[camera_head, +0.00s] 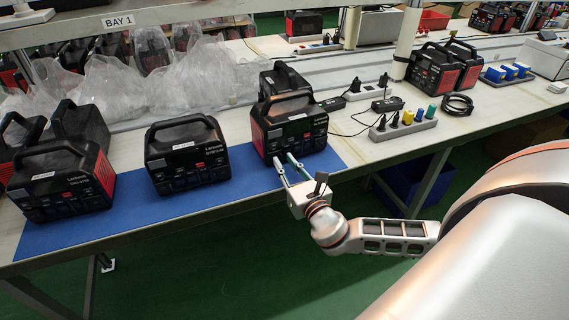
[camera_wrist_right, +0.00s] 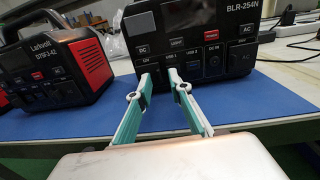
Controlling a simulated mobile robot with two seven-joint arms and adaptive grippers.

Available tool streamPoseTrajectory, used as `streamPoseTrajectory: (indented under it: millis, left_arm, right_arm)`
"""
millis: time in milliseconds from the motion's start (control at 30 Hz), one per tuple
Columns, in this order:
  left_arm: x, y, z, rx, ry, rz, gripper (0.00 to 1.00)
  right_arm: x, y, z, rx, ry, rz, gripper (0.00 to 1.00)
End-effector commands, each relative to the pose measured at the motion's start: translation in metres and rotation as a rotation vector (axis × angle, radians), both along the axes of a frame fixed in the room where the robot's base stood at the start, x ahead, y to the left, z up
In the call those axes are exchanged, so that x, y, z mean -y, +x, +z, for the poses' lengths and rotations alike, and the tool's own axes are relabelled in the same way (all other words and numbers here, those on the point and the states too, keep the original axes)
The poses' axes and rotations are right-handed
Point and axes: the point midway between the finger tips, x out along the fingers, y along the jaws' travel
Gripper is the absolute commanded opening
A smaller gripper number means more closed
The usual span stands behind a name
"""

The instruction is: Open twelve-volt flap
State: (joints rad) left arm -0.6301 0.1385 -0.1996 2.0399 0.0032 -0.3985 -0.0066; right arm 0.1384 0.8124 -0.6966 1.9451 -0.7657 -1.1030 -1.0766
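The power station labelled BLR-254N (camera_wrist_right: 215,40) stands on the blue mat, and in the head view it is the dark unit with red sides (camera_head: 297,128). Its front panel has DC, USB, DC IN and AC areas. The twelve-volt flap (camera_wrist_right: 143,62), marked 12V, is at the panel's lower left. My right gripper (camera_wrist_right: 158,76) is in front of the lower left of this panel, its two teal fingers apart with nothing between them. It also shows in the head view (camera_head: 283,159). The left fingertip partly covers the area below the 12V mark; contact cannot be told. My left gripper is not in view.
Other power stations stand on the blue mat (camera_head: 240,178), one to the left (camera_head: 187,153) and several farther left. A power strip with coloured plugs (camera_head: 403,126) and cables lie to the right. Clear plastic bags (camera_head: 150,80) are behind.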

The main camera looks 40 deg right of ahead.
Motion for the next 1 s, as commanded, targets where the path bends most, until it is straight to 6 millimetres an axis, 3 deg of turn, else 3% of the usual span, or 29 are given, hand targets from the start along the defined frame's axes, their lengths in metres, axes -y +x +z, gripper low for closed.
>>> streamPoseTrajectory:
  millis: [333,400,433,733,1000]
  left_arm:
    - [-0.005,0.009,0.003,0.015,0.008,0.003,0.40]
    - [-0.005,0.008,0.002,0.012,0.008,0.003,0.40]
    - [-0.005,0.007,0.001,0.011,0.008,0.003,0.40]
    - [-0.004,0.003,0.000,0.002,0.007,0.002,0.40]
    - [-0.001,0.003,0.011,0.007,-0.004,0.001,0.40]
  right_arm:
    - [0.000,0.004,0.000,-0.001,0.001,0.001,0.20]
    - [0.000,0.004,0.000,-0.001,0.002,0.001,0.02]
    - [0.000,0.004,0.000,-0.001,0.001,0.001,0.00]
    - [0.000,0.004,0.000,0.001,0.003,-0.006,0.00]
    - [-0.005,0.002,0.003,0.002,0.008,-0.088,0.00]
